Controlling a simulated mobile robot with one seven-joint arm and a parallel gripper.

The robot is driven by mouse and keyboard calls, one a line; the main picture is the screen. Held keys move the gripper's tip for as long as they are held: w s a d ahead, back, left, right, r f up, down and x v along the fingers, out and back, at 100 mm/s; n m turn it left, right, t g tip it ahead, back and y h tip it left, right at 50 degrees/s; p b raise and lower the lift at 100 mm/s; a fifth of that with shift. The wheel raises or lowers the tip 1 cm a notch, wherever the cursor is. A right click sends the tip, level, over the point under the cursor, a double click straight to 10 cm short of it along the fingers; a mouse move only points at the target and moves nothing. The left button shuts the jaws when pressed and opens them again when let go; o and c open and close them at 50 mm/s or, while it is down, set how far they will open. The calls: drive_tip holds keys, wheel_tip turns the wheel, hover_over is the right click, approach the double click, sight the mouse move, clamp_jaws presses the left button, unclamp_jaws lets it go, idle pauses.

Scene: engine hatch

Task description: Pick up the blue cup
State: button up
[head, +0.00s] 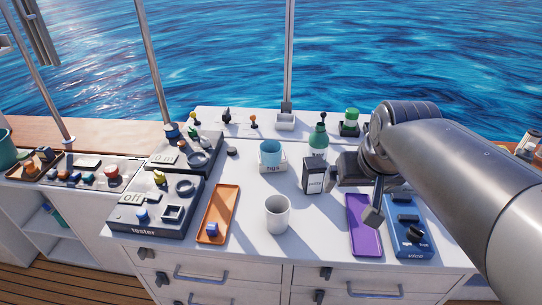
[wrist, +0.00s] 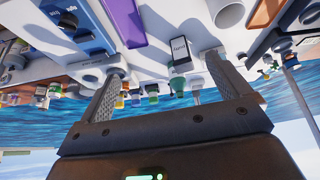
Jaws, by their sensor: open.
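The blue cup (head: 270,155) stands upright on a small white labelled block (head: 272,167) near the middle of the white counter in the head view. I cannot make it out in the wrist view, where a finger may hide it. My gripper (head: 352,196) is over the right part of the counter, to the right of the cup and apart from it. In the wrist view my gripper (wrist: 165,72) shows two spread fingers with nothing between them held.
A white cup (head: 278,215) stands in front of the blue cup. A black box (head: 313,176) and a green bottle (head: 318,139) stand to its right. An orange tray (head: 216,214) lies left, a purple tray (head: 363,225) right. Control panels (head: 150,217) fill the left side.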

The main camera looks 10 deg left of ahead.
drive_tip(key=w+a, duration=0.4)
drive_tip(key=w, duration=0.5)
drive_tip(key=n+g+y, duration=0.1)
drive_tip(key=n, duration=0.2)
approach(270, 150)
drive_tip(key=s+r, duration=0.2)
drive_tip(key=s, duration=0.1)
drive_tip(key=shift+d+r, duration=0.4)
drive_tip(key=x, duration=1.1)
drive_tip(key=shift+w+a, duration=0.1)
drive_tip(key=shift+a, duration=0.05)
drive_tip(key=c, duration=1.1)
